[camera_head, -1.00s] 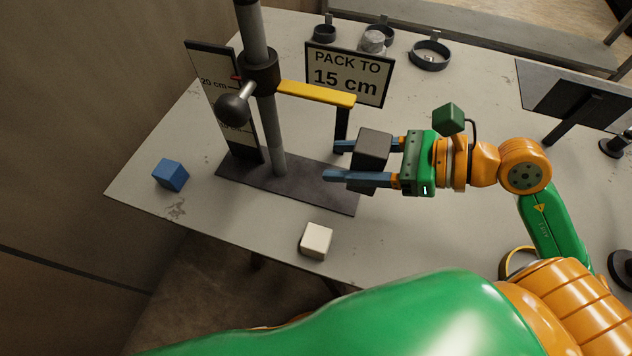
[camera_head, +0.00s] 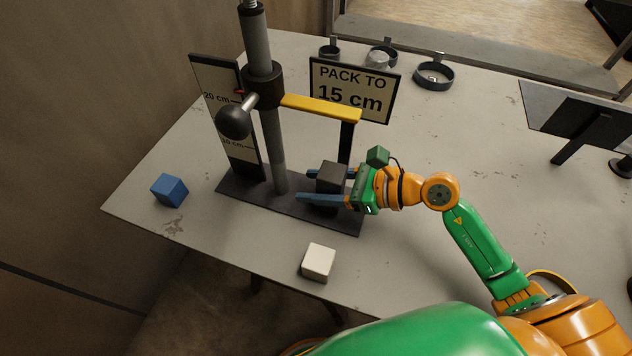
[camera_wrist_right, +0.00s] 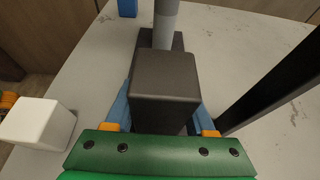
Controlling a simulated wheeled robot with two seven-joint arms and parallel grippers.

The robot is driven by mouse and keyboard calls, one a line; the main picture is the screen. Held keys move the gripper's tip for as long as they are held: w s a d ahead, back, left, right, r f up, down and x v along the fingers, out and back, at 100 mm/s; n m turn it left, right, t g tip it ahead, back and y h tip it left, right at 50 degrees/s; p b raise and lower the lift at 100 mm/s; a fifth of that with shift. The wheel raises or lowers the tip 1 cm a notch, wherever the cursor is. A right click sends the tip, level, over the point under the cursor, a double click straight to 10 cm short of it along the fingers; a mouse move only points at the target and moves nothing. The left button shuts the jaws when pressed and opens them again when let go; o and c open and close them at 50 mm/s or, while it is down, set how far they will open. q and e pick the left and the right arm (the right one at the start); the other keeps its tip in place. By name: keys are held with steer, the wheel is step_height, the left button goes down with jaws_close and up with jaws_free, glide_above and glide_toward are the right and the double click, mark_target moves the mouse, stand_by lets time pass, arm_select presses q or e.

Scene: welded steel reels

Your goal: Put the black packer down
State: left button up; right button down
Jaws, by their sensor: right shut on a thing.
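The black packer (camera_head: 331,176) is a dark block between the blue fingers of my right gripper (camera_head: 320,187). The gripper is shut on it. The packer is over the dark base plate (camera_head: 236,191) of the stand, right of the grey post (camera_head: 275,150) and below the yellow arm (camera_head: 320,107). I cannot tell whether it touches the plate. In the right wrist view the packer (camera_wrist_right: 165,78) fills the middle, a finger at each side, with the post (camera_wrist_right: 166,25) beyond it. My left gripper is not in view.
A sign (camera_head: 354,90) reads "PACK TO 15 cm". A scale board (camera_head: 222,105) stands behind the post. A blue cube (camera_head: 169,190) lies left of the plate, a white cube (camera_head: 318,262) in front. Dark rings (camera_head: 434,76) lie at the back.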

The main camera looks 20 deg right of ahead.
steer(key=shift+f, duration=0.35)
steer(key=shift+c, duration=1.2)
jaws_free()
steer(key=shift+r, duration=0.1)
steer(key=shift+r, duration=0.3)
steer(key=shift+s+d+r, duration=0.15)
steer(key=shift+d, duration=0.1)
steer(key=v, duration=1.1)
steer(key=shift+s+d, duration=0.1)
steer(key=shift+s, duration=0.1)
